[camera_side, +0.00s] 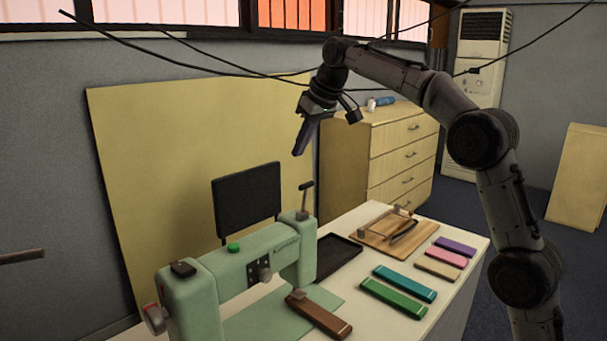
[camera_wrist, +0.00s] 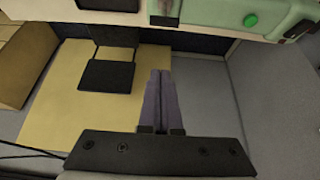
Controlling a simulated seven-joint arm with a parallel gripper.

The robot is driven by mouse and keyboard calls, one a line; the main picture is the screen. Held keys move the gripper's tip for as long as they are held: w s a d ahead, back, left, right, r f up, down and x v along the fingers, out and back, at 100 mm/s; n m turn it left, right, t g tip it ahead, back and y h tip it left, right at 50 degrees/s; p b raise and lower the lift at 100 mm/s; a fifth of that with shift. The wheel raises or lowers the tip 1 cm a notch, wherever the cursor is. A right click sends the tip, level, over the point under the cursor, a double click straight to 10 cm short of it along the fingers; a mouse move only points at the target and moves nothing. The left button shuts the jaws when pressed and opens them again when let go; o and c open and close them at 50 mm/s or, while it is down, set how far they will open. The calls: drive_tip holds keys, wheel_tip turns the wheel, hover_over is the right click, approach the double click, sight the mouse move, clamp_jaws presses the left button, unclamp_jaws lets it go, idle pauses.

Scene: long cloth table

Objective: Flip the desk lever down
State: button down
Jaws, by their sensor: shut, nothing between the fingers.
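A pale green machine (camera_side: 238,270) stands on the table. At its right end a thin grey lever (camera_side: 304,203) with a dark knob stands upright, tilted slightly. In the wrist view the green machine (camera_wrist: 215,12) shows along the top edge, and the lever is hard to make out there. My gripper (camera_side: 298,153) hangs above the lever, clear of it in the side view, its dark fingers pointing down. In the wrist view the two fingers of my gripper (camera_wrist: 160,72) lie together, shut and empty.
A black panel (camera_side: 246,199) stands behind the machine. A black tray (camera_side: 333,256), a wooden board (camera_side: 372,238) and several coloured bars lie on the table (camera_side: 350,210). One brown bar (camera_side: 318,313) is near the machine's front. A drawer cabinet (camera_side: 400,160) stands behind. The air around my gripper is free.

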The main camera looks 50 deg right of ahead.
drive_tip(key=x, duration=0.7)
hover_over(304, 199)
drive_tip(key=shift+w+d+f, duration=0.2)
drive_tip(key=shift+w, duration=0.1)
drive_tip(key=shift+s+t, duration=0.3)
